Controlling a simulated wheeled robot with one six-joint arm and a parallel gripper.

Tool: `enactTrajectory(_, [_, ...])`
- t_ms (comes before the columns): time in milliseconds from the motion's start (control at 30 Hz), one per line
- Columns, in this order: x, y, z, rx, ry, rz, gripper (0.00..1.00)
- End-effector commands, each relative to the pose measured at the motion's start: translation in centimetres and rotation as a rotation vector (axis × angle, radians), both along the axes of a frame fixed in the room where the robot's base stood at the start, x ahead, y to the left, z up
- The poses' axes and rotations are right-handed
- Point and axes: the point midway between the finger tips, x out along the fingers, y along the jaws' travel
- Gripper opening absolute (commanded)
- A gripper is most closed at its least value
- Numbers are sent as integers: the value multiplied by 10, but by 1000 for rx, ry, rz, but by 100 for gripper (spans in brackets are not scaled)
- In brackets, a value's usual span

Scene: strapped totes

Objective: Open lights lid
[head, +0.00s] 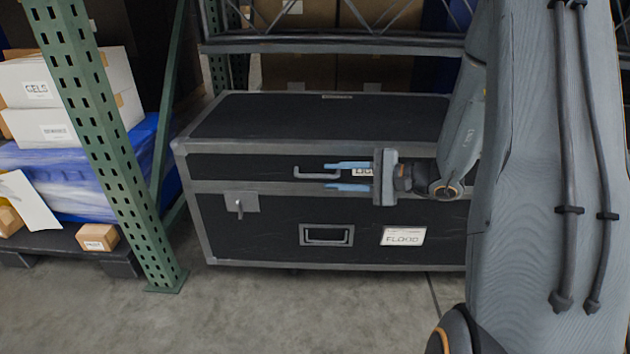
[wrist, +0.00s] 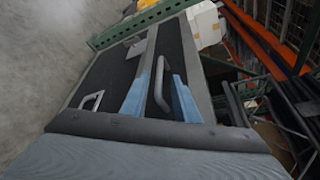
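A long black case (head: 260,215) with grey metal edges stands on the floor, its lid (head: 310,118) down. A grey bar handle (head: 314,176) is on the lid's front, and it also shows in the wrist view (wrist: 159,86). A white label (head: 362,172) right of the handle is partly hidden by my gripper. My gripper (head: 328,176) is open, its two blue fingers one above the other in the head view. In the wrist view the handle shows between the fingers (wrist: 157,88); I cannot tell whether they touch it.
A metal latch (head: 240,203), a recessed handle (head: 327,235) and a white card (head: 403,236) are on the case's lower front. A green rack post (head: 110,140) stands close at left, beside boxes (head: 70,95). A shelf beam (head: 330,47) crosses behind the case. The floor in front is clear.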

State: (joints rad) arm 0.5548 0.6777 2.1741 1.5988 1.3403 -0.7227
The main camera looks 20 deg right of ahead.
Motion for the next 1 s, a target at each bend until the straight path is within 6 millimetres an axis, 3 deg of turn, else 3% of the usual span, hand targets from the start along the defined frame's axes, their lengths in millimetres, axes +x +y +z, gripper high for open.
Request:
enactTrajectory(333, [29, 40, -12, 0, 1, 4, 28])
enactTrajectory(733, [34, 47, -13, 0, 2, 2, 28])
enactTrajectory(900, [33, 46, -13, -1, 2, 2, 1])
enactTrajectory(1000, [33, 46, -13, -1, 2, 2, 0])
